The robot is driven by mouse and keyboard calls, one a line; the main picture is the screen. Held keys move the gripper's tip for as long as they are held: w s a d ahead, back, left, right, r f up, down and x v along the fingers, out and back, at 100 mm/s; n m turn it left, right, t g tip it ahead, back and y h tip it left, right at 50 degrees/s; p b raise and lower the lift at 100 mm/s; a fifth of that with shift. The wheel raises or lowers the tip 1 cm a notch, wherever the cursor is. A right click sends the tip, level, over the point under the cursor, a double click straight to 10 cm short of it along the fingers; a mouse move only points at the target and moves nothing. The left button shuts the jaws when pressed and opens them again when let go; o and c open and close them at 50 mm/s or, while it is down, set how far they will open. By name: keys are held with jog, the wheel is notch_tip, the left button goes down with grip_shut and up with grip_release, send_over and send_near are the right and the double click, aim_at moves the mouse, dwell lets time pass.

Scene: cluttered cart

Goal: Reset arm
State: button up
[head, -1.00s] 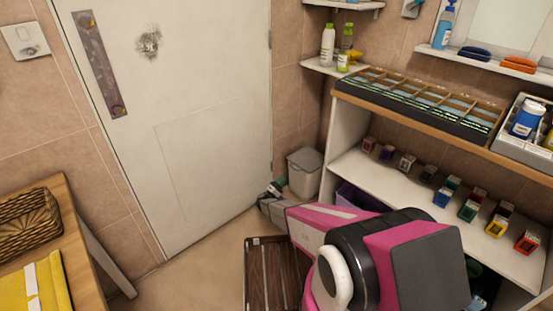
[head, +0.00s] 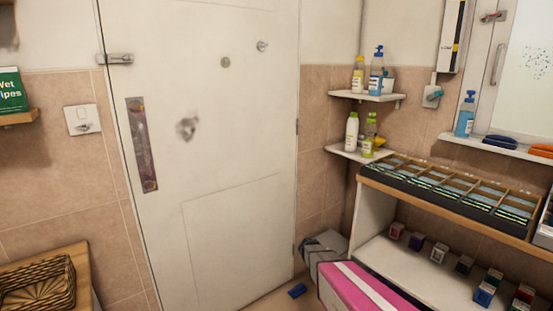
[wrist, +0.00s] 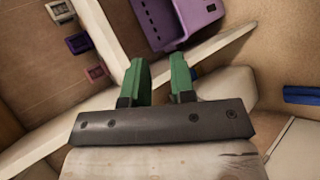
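My gripper (wrist: 161,78) shows in the wrist view with its two green fingers apart. Nothing shows between them. The fingertips cannot be made out there.
A purple crate (wrist: 190,25) lies beyond my fingers in the wrist view. A blue object (head: 297,290) lies on the floor. The door (head: 235,150) is shut; a wicker basket (head: 38,285) sits at left.

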jog(key=s+a+r+y, duration=0.4)
jog(key=s+r+y, duration=0.1)
jog(key=s, duration=0.3)
jog(key=s+a+r+t+y, duration=0.1)
jog(key=s+a+r+y, duration=0.3)
jog(key=s+r, duration=0.4)
jog(key=shift+r+m+y, duration=0.3)
jog(key=shift+y, duration=0.5)
jog(key=shift+a, duration=0.1)
